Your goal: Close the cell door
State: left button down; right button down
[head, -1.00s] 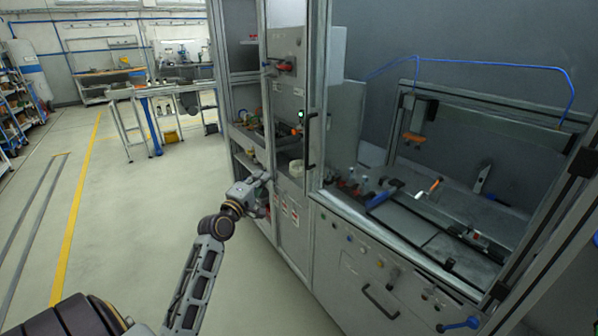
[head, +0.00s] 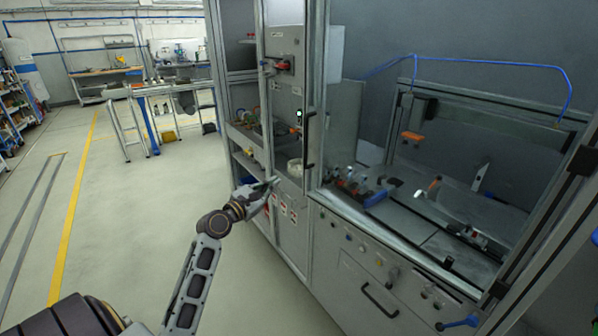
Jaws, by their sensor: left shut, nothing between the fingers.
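The cell door (head: 316,85) looks like a tall metal-framed panel left of the cell opening, with a dark vertical handle (head: 310,140) on it. The wide cell opening to its right is uncovered, and its inside shows. My left gripper (head: 274,183) is shut and empty. It is left of the door handle and lower in the picture, in front of the grey cabinet; I cannot tell if it touches the cabinet. My right gripper is not in view.
The cell's worktop (head: 445,245) holds small parts and tools. A drawer-like front with a black handle (head: 380,300) is below. A grey cabinet (head: 285,55) with a red switch stands at the left of the door. Open floor (head: 130,230) lies to the left.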

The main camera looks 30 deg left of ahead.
pick_arm(q)
jog(key=shift+d+f+n, duration=0.15)
jog(key=shift+n, duration=1.15)
jog(key=shift+d+f+n, duration=0.1)
jog(key=shift+f+n, duration=0.05)
jog(key=shift+n, duration=1.15)
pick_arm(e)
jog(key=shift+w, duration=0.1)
pick_arm(q)
jog(key=shift+w, duration=0.2)
send_near(304, 167)
jog(key=shift+w+d+r+p, duration=0.1)
jog(key=shift+w+p, duration=0.1)
jog(key=shift+w, duration=1.6)
jog(key=shift+w+d+p, duration=0.1)
jog(key=shift+w+p, duration=0.05)
jog(key=shift+w, duration=1.65)
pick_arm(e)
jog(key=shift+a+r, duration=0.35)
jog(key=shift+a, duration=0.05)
pick_arm(q)
jog(key=shift+w, duration=0.1)
